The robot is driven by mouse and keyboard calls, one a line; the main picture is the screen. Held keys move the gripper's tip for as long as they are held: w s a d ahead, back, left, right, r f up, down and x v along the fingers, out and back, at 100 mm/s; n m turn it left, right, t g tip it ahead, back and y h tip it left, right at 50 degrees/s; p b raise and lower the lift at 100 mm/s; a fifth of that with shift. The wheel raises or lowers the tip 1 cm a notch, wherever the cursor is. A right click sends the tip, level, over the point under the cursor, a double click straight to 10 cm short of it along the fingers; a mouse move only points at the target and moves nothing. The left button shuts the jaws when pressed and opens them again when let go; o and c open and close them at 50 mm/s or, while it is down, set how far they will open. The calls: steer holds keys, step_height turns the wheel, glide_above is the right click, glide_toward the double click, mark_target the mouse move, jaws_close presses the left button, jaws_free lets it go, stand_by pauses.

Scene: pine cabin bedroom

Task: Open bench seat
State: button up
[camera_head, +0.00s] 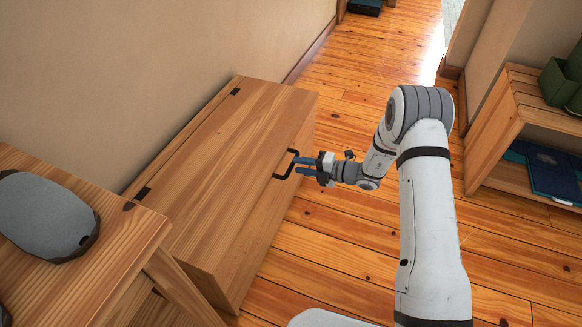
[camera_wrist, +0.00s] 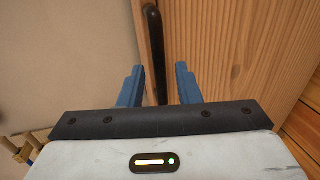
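The wooden bench (camera_head: 215,165) stands along the wall, its seat lid lying flat and shut. Two black hinges show along the lid's wall side. A black handle (camera_head: 290,160) is fixed at the lid's front edge. My gripper (camera_head: 300,166) is at the handle, with its blue fingers pointing toward it. In the wrist view my gripper (camera_wrist: 158,83) is open, its two fingers apart. The black handle (camera_wrist: 155,50) shows in the gap between the fingers, nearer the left one. I cannot tell whether either finger touches it.
A wooden table (camera_head: 110,235) with a grey rounded object (camera_head: 45,214) stands at the near left, close to the bench's near end. A wooden shelf (camera_head: 505,115) with green and blue things stands at the right.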

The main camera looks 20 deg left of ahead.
mark_target(292, 164)
steer(key=shift+b+x, duration=0.4)
steer(key=shift+x, duration=1.45)
jaws_close()
